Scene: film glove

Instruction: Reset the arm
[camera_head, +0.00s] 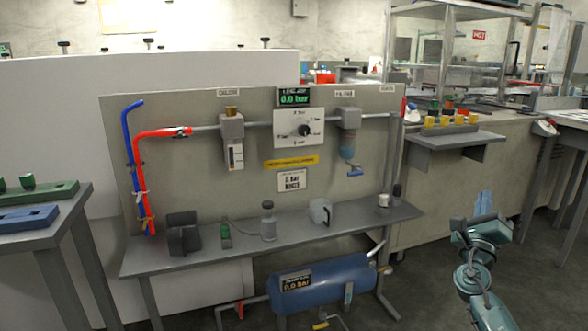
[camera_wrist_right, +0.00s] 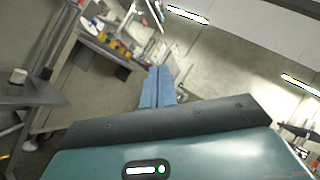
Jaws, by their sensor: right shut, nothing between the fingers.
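My right gripper (camera_head: 484,203) is at the lower right of the head view, its blue fingers pointing up, to the right of the bench and apart from everything. In the right wrist view its two blue fingers (camera_wrist_right: 158,88) lie side by side, shut with nothing between them. My left gripper is not in the head view. A grey bench (camera_head: 345,220) with an upright panel (camera_head: 370,165) stands in front of me. The panel carries a dial (camera_head: 303,129) and a display (camera_head: 293,97) reading 0.0 bar.
A blue tank (camera_head: 325,284) lies under the bench. A side table (camera_head: 35,238) with green and blue trays is at the left. A small shelf (camera_head: 445,138) with yellow items stands behind the right gripper. The floor (camera_head: 420,285) between bench and gripper is clear.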

